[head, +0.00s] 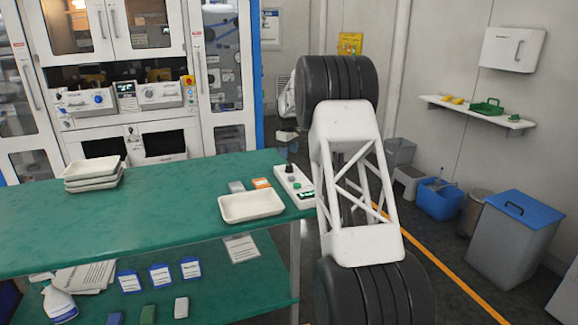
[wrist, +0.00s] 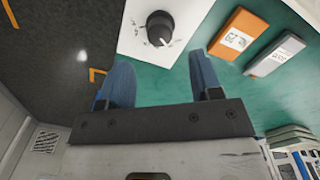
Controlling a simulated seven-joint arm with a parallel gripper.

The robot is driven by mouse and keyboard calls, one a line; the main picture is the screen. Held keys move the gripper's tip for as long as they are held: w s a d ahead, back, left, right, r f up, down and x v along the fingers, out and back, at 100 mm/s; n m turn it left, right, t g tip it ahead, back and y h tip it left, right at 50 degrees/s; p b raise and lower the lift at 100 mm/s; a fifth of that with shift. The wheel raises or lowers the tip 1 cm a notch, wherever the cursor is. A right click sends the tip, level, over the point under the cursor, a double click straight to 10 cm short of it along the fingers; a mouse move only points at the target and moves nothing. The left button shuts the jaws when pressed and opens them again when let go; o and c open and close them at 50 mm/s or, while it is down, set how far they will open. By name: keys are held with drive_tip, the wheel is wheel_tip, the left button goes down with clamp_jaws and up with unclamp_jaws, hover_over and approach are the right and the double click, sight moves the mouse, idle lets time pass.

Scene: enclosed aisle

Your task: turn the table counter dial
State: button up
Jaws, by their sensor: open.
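The table counter (head: 305,200) is a slim white box at the right end of the green table (head: 150,215), with a small display and buttons. Its black dial (head: 289,167) is at the far end of the box. In the wrist view the dial (wrist: 160,27) is a round dark knob with a pale pointer line, set on the white panel (wrist: 132,42) with marks around it. My gripper (wrist: 160,60) is open, its two blue fingers apart and empty. The dial appears beyond the fingertips, between them in the picture, and not touched.
A white tray (head: 252,207) sits close left of the counter, with an orange box (head: 261,183) and a grey box (head: 236,187) behind it. Stacked trays (head: 92,178) stand farther left. The table's right edge is close to the counter.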

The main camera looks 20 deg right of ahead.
sight(289, 165)
drive_tip(key=shift+f, duration=3.25)
drive_tip(key=shift+c, duration=0.4)
drive_tip(key=c, duration=0.8)
drive_tip(key=shift+c, duration=0.2)
